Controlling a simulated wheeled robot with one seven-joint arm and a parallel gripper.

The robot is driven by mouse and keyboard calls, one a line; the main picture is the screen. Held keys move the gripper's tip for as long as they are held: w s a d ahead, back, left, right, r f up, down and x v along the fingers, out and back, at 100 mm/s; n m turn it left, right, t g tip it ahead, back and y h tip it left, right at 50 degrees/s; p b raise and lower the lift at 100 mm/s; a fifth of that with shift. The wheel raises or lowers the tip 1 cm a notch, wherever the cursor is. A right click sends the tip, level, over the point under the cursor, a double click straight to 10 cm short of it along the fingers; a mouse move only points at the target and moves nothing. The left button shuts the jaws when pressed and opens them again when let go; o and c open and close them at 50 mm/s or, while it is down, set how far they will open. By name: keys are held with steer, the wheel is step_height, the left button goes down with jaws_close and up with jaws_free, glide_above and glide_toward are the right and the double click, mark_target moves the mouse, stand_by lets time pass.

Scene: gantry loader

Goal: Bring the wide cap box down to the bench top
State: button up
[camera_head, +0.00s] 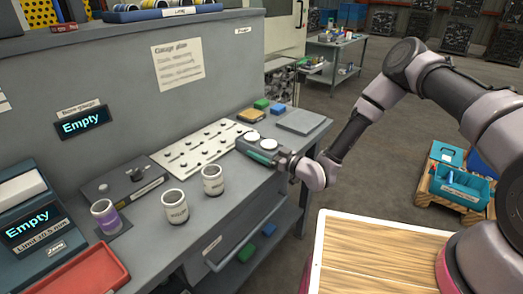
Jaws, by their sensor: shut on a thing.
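My gripper (283,162) is at the right part of the grey bench top (235,209), near its front edge. It is shut on a grey box with two round white caps on top (247,142), which I take for the wide cap box. A green strip shows along the box's near side. The box looks level. Whether its underside touches the bench top or hangs just above it cannot be told from this view. The fingertips are partly hidden against the box.
Left of the box lies a white pegged plate (203,144). Two pale cups (213,180) and a purple-banded cup (106,217) stand nearer. A grey slab (301,122) and small coloured blocks (262,104) lie behind. A red tray (88,274) sits at lower left.

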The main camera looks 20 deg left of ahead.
steer(key=shift+f, duration=0.1)
steer(key=o, duration=1.3)
steer(key=shift+f, duration=0.1)
steer(key=shift+c, duration=0.2)
